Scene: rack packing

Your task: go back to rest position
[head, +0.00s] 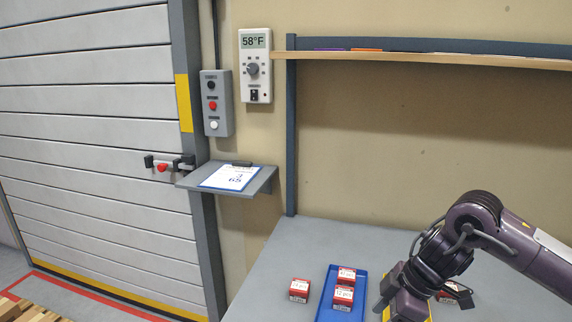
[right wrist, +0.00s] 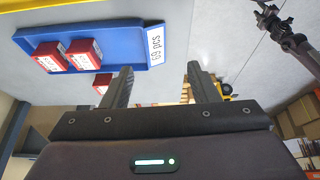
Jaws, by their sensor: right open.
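My right gripper (head: 384,304) is over the worktable just right of the blue tray (head: 324,310) in the head view. In the right wrist view its two fingers (right wrist: 160,88) are spread apart with nothing between them. The blue tray (right wrist: 112,66) there has a white "69 pcs" label and holds two red-and-white boxes (right wrist: 50,55). The same two boxes (head: 345,284) show in the head view. The head view does not show my left gripper. A dark jointed arm (right wrist: 290,42) shows in the right wrist view, but its jaw state is unclear.
A loose red box (head: 299,290) stands left of the tray; others (head: 447,297) are partly hidden behind my right arm. A shelf (head: 430,59) runs above the table. A clipboard ledge (head: 262,184) juts from the wall. The table's back is clear (head: 330,240).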

